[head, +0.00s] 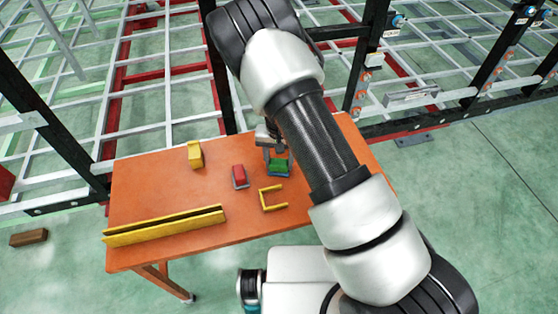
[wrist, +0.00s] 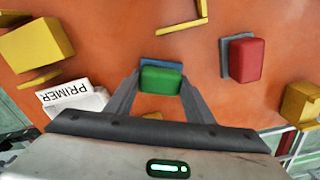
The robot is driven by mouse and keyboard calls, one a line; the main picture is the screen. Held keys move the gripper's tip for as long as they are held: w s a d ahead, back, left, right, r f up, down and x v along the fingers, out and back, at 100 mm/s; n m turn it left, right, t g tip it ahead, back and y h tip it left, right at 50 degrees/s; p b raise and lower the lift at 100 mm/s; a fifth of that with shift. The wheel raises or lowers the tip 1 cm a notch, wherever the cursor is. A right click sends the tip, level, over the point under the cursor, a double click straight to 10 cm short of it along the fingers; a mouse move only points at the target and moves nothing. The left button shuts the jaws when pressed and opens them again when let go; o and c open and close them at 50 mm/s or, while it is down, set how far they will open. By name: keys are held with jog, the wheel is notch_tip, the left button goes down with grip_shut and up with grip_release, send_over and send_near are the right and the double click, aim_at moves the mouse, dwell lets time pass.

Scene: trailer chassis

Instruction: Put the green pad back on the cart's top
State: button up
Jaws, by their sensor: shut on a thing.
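The green pad (head: 280,165), with a blue layer under it, is over the orange cart top (head: 150,190), right of its middle. In the wrist view the green pad (wrist: 160,80) sits between the two fingers of my gripper (wrist: 161,90), which is shut on it. In the head view my gripper (head: 270,145) comes down behind the pad, partly hidden by my arm. I cannot tell whether the pad's underside touches the cart top.
A red pad (head: 239,176) on a grey base, a yellow bracket (head: 272,198), a yellow block (head: 195,154) and a long yellow channel (head: 165,225) lie on the cart. The wrist view adds a white PRIMER box (wrist: 72,96) and another yellow block (wrist: 35,47). Black chassis posts stand behind.

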jog(key=o, duration=1)
jog(key=shift+c, duration=0.2)
notch_tip(320, 180, up, 12)
notch_tip(320, 180, up, 12)
jog(key=y, duration=0.2)
send_over(279, 162)
jog(key=s+d, duration=0.3)
jog(key=s+d+r+t+h, duration=0.1)
jog(key=s+d+r+t, duration=0.1)
jog(key=s+d+r, duration=0.3)
jog(key=s+d+r+n+t+h, duration=0.1)
jog(key=s+d+r+t, duration=0.2)
jog(key=s+r, duration=0.9)
jog(key=shift+s+d+r, duration=0.2)
jog(key=shift+s+d, duration=1.25)
jog(key=shift+d, duration=0.25)
